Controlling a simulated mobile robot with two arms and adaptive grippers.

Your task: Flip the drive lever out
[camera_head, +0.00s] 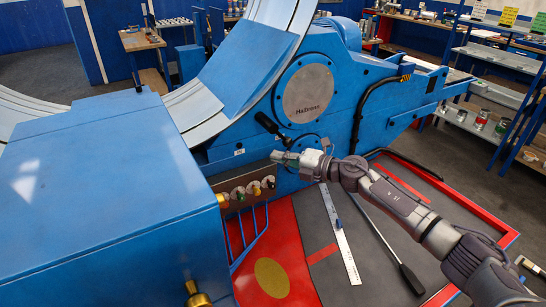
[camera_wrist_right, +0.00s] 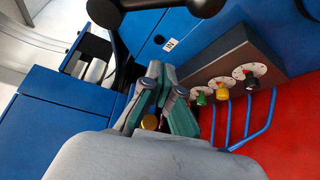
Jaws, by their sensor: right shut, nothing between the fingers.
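The black drive lever (camera_head: 268,124) is on the blue machine, below the large round grey disc, and slants from upper left to lower right in the head view. In the right wrist view a dark round knob and bar, apparently the lever (camera_wrist_right: 104,12), cross the top edge; the rest is cut off. A small white label (camera_wrist_right: 170,45) reading "IN" is on the blue face close by. My right gripper (camera_head: 275,156) is just below the lever, apart from it. In the wrist view its fingers (camera_wrist_right: 163,72) are shut and empty. My left gripper is not in view.
A control panel (camera_head: 238,191) with several coloured knobs sits below and left of my right gripper, with blue rails (camera_wrist_right: 250,122) under it. A large blue cabinet (camera_head: 100,200) fills the left. A ruler (camera_head: 340,235) and a black-handled bar (camera_head: 385,240) lie lower right.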

